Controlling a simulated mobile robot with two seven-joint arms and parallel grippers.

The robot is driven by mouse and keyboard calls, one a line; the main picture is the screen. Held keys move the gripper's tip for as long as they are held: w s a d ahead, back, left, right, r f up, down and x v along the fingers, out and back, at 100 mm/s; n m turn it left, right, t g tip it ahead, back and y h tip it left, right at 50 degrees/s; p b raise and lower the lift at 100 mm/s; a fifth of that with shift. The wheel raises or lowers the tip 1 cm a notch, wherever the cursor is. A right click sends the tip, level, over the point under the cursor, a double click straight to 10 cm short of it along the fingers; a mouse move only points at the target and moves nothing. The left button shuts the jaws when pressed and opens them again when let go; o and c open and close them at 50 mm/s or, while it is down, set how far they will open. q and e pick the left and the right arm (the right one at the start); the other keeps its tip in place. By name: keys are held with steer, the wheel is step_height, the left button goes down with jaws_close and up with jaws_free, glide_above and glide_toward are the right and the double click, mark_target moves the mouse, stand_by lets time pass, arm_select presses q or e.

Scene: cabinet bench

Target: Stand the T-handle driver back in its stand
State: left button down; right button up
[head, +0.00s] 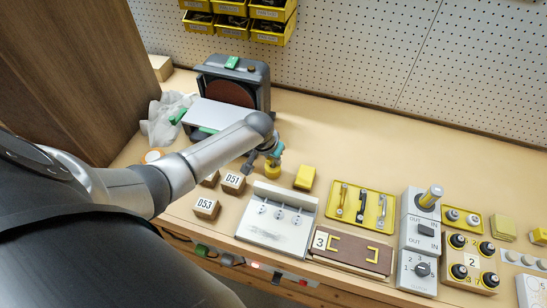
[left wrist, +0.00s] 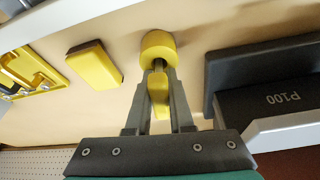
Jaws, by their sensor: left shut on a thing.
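My left gripper (head: 262,162) reaches in from the left, over the bench just right of the sander. In the left wrist view the gripper (left wrist: 159,74) is shut, its fingers converging on the dark shaft of a driver with a yellow handle (left wrist: 158,92). A round yellow stand (left wrist: 158,47) lies right past the fingertips, in line with the shaft. In the head view the stand (head: 272,172) shows just below the gripper. I cannot tell whether the shaft tip is inside the stand or only overlaps it. My right gripper is not in view.
The sander (head: 262,88), marked P100 in the wrist view (left wrist: 262,100), stands close by the gripper. A yellow block (head: 305,177), numbered wooden blocks (head: 206,207) and a white panel (head: 270,238) are near. A yellow tray (head: 385,222) and switch boxes lie right. The back bench is clear.

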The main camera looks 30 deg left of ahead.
arm_select(q)
steer(key=c, duration=0.7)
jaws_free()
steer(key=shift+f, duration=0.1)
steer(key=shift+s+d, duration=0.1)
steer(key=shift+d, duration=0.05)
steer(key=shift+c, duration=0.2)
steer(key=shift+o, duration=0.5)
steer(key=shift+d, duration=0.1)
steer(key=r+p, duration=0.7)
steer(key=p, duration=0.1)
steer(key=shift+a+r, duration=0.15)
steer(key=shift+a, duration=0.1)
